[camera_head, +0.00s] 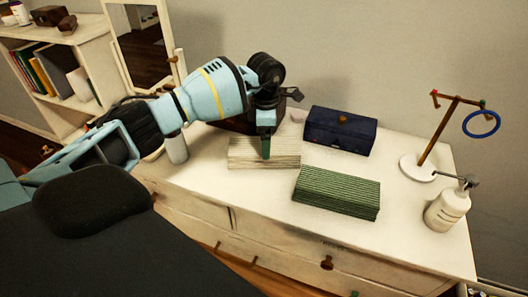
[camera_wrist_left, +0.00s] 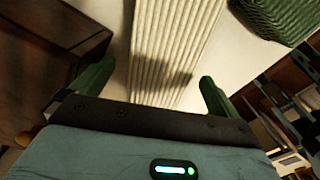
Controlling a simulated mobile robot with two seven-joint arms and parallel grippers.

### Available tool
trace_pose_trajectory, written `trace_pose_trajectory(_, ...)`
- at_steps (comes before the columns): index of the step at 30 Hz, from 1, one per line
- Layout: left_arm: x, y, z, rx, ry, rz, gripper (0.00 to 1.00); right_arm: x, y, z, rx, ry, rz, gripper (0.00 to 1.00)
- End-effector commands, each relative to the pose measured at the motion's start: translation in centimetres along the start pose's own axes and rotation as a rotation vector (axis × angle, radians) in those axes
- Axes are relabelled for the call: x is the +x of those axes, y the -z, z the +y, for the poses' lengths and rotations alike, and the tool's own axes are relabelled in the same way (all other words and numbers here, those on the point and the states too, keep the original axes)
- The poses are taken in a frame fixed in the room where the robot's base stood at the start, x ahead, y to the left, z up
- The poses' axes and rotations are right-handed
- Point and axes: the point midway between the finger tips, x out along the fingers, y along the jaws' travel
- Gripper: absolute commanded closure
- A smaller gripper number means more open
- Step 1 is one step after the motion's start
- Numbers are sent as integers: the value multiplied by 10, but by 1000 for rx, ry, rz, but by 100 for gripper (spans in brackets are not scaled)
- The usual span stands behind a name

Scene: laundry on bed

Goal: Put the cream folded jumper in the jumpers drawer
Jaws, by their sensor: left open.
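The cream folded jumper (camera_head: 287,157) is a ribbed flat bundle on the white dresser top (camera_head: 400,232), left of a green folded jumper (camera_head: 337,192). My left gripper (camera_head: 266,150) points down over the cream jumper. In the left wrist view, its open green fingers (camera_wrist_left: 153,86) stand to either side of the ribbed cream jumper (camera_wrist_left: 176,40), with nothing gripped; whether they touch it I cannot tell. The dresser's drawer fronts (camera_head: 285,244) look shut. A small marking on one front is too small to read. My right gripper is not in view.
A dark blue box (camera_head: 340,131) stands behind the green jumper. A stand with a blue ring (camera_head: 482,124) and a white pump bottle (camera_head: 447,207) are at the right end. A pale cylinder (camera_head: 176,148) stands left of the jumper, beside my arm. A mirror (camera_head: 140,45) is behind.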

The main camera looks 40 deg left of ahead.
Motion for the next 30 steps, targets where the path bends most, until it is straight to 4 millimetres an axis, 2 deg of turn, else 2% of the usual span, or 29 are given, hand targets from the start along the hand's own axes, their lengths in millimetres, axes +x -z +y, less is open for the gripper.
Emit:
trace_pose_trajectory(9,41,3,-3,0,1,0,0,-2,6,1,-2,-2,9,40)
trace_pose_trajectory(19,47,4,-3,0,0,1,1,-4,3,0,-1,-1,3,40)
trace_pose_trajectory(30,46,4,-3,0,0,0,50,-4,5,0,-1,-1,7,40)
